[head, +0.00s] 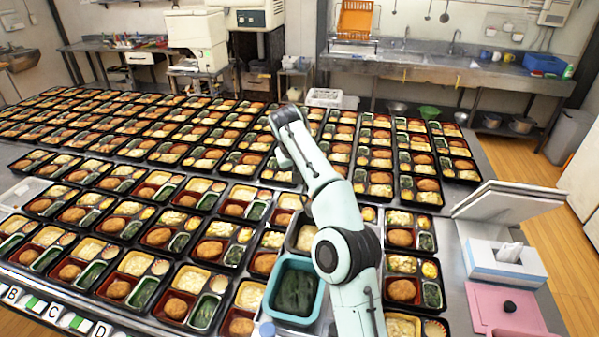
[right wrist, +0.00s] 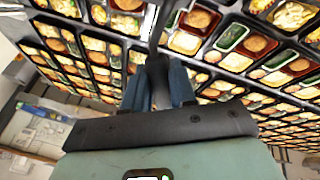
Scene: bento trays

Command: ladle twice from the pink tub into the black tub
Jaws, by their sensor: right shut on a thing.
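My right arm rises from the bottom of the head view and reaches over the trays; its gripper's fingers are hard to make out there. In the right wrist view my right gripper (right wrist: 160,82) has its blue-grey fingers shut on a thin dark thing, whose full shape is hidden. A pink object with a black knob (head: 508,307) lies at the lower right; I cannot tell whether it is the pink tub or a lid. I cannot pick out a black tub or a ladle bowl for certain. My left gripper is not in view.
A teal tub (head: 318,290) with dark green food stands left of my arm, and a dark-rimmed container (head: 306,238) with pale food is partly behind the arm. Rows of filled bento trays (head: 140,235) cover the table. A tissue box (head: 505,262) stands at right.

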